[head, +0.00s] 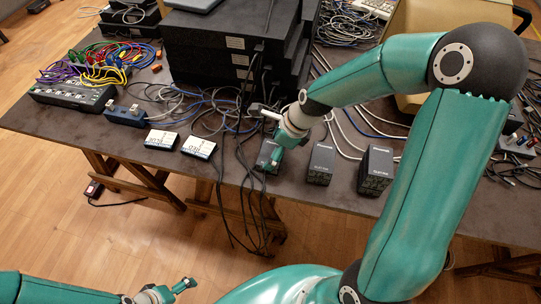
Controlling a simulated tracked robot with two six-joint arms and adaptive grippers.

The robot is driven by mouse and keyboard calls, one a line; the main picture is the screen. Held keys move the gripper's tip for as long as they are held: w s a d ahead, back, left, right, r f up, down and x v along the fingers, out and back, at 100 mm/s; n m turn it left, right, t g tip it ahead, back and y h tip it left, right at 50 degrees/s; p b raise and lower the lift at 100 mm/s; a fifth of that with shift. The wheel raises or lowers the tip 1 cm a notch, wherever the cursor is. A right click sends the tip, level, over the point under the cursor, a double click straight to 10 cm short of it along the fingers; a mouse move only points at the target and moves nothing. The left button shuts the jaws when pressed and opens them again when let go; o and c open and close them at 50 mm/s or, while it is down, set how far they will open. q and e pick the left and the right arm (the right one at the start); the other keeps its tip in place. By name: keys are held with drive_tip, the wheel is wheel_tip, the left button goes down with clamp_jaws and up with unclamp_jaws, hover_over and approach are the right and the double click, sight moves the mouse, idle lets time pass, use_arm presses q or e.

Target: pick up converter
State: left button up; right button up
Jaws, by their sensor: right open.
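Three small black box-shaped devices stand in a row near the table's front edge; I cannot tell for sure which is the converter. The left device (265,150) is partly hidden by my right gripper (275,158). The middle device (321,163) and the right device (376,170) stand clear of it. My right gripper is open, pointing down at the left device. Whether its fingers touch the device cannot be made out. My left gripper (184,286) is low at the bottom, over the floor and away from the table. Its jaw state is unclear.
Black stacked equipment (215,60) stands behind the devices. Loose cables (237,170) hang over the front edge beside my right gripper.

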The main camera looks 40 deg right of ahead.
drive_tip(key=shift+x, duration=1.15)
drive_tip(key=c, duration=1)
drive_tip(key=shift+r, duration=0.25)
